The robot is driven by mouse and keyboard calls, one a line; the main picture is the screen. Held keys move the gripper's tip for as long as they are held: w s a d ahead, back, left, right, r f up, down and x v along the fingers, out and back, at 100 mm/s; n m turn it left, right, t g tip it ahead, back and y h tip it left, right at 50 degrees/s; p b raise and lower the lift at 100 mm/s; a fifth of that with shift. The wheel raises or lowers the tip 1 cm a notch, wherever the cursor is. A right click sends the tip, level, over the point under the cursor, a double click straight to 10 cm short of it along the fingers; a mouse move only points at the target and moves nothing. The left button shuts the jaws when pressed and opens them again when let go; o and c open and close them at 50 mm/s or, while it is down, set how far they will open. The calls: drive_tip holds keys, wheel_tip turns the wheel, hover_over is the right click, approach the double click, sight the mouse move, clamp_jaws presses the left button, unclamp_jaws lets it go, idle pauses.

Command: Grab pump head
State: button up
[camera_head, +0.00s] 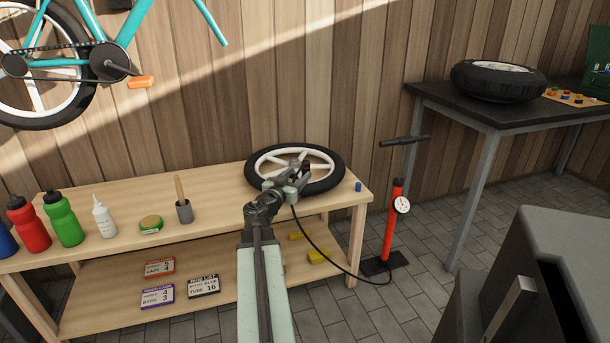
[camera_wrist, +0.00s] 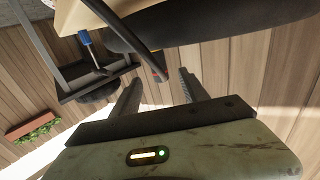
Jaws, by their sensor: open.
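The pump head (camera_wrist: 158,73), dark with a small red part, shows in the wrist view at the end of a black hose. It lies between the fingertips in the picture; I cannot tell its depth or whether it touches them. My gripper (camera_wrist: 161,77) is open. In the head view my gripper (camera_head: 298,182) is over the near right part of the wheel (camera_head: 262,178), and the pump head is hard to make out. The red floor pump (camera_head: 390,225) stands on the floor right of the bench, its black hose (camera_head: 322,255) rising toward my gripper.
A dark table (camera_head: 440,100) with a tire (camera_head: 490,85) is at the right. A grey box (camera_head: 560,235) stands in front right.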

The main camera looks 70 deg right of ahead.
sight(304, 167)
drive_tip(key=d, duration=0.4)
drive_tip(key=s+d, duration=0.1)
drive_tip(key=d, duration=0.2)
drive_tip(key=shift+r+p, duration=0.3)
drive_tip(key=shift+p, duration=0.05)
drive_tip(key=shift+a, duration=0.15)
clamp_jaws()
